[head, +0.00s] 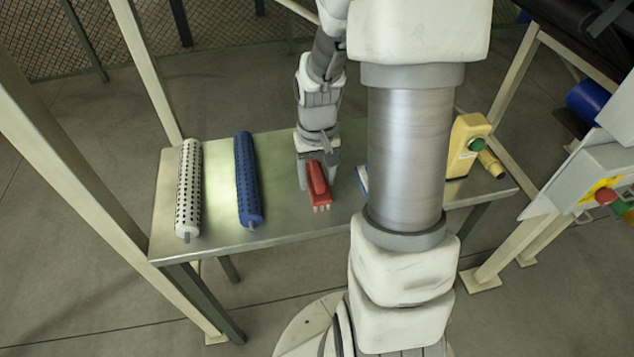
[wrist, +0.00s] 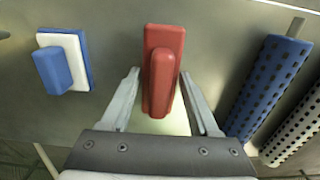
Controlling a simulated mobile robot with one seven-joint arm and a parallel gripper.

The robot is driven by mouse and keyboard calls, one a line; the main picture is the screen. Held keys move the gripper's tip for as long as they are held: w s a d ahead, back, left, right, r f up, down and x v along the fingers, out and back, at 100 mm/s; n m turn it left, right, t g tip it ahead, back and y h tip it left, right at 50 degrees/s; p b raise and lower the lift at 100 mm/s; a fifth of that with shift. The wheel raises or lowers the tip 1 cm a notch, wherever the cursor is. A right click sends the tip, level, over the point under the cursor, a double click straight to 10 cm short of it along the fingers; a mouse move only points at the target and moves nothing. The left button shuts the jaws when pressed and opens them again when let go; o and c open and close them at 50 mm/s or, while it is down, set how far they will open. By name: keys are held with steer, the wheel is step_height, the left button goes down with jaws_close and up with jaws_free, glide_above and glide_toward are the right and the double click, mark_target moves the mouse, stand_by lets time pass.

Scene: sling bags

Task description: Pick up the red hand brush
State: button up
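The red hand brush (head: 318,183) lies on the metal table, its bristles toward the front edge in the head view. In the wrist view the red brush (wrist: 162,70) lies lengthwise between the two fingers of my gripper (wrist: 160,88). The fingers are apart, with a gap on each side of the brush. In the head view my gripper (head: 317,168) is over the brush's far end. Whether it touches the brush below cannot be seen.
A blue perforated roller (head: 247,180) and a white one (head: 189,190) lie to the left on the metal table (head: 280,222). A blue and white brush (wrist: 64,62) lies on the other side. A yellow device (head: 467,145) stands at the right end. My arm column hides part of the table.

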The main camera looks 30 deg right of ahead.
mark_target(319, 169)
jaws_close()
steer(key=shift+r, duration=0.5)
steer(key=r, duration=0.2)
steer(key=r+p, duration=0.1)
steer(key=r, duration=0.1)
steer(key=shift+w+d, duration=0.2)
steer(key=shift+d, duration=0.2)
steer(key=w+d+r+p, duration=0.1)
steer(key=w+d+r, duration=0.1)
steer(key=d, duration=0.3)
steer(key=w+d+r+p, duration=0.1)
steer(key=w+d+r, duration=0.1)
steer(key=d+r, duration=0.2)
steer(key=shift+w+d, duration=0.25)
steer(key=shift+d, duration=0.2)
